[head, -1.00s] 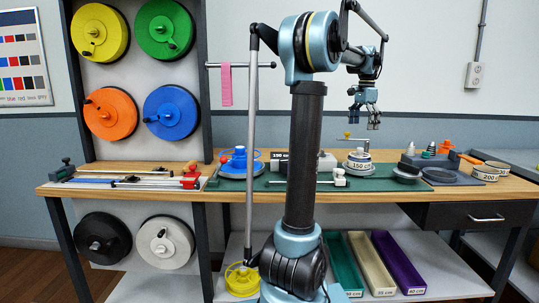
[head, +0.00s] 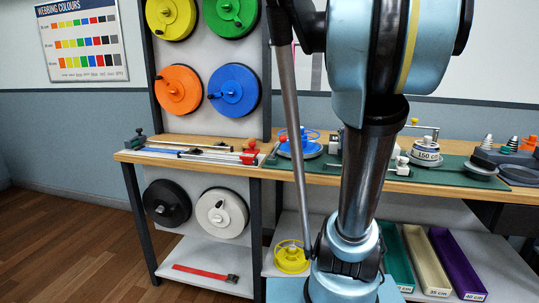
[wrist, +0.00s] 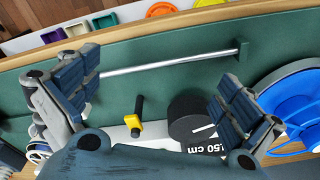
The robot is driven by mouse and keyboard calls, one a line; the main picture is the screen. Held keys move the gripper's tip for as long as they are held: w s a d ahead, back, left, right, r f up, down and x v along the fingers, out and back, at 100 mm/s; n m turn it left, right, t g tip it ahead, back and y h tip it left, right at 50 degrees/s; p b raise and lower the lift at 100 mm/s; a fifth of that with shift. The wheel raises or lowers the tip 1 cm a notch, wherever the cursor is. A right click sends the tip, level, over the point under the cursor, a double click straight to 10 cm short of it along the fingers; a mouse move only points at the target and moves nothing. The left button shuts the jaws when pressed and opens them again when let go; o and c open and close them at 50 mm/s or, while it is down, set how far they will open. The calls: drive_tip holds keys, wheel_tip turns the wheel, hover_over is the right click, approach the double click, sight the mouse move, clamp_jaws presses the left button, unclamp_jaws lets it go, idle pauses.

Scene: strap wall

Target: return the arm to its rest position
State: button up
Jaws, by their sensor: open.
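My gripper (wrist: 158,98) shows in the wrist view with its two blue-grey padded fingers spread wide and nothing between them. It is above the green mat (wrist: 150,50) of the workbench. In the head view my arm (head: 362,170) fills the right of centre, and the gripper itself is out of sight there.
Below the gripper are a metal rod (wrist: 170,62), a black round piece (wrist: 192,112), a yellow-and-black part (wrist: 134,122) and a blue reel (wrist: 297,105). The bench (head: 205,161) runs behind my arm. Open wooden floor (head: 70,215) lies at the left.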

drive_tip(key=s+a+f+n, duration=0.4)
drive_tip(key=s+a+f, duration=0.2)
drive_tip(key=f, duration=0.3)
drive_tip(key=s+a+f+n+t, duration=0.1)
drive_tip(key=s+a+f+n, duration=0.2)
drive_tip(key=s+a+f, duration=0.2)
drive_tip(key=s+f, duration=0.3)
drive_tip(key=f, duration=0.1)
drive_tip(key=shift+s+a+f+n, duration=0.15)
drive_tip(key=shift+a+f+n, duration=0.15)
drive_tip(key=shift+a+n, duration=0.1)
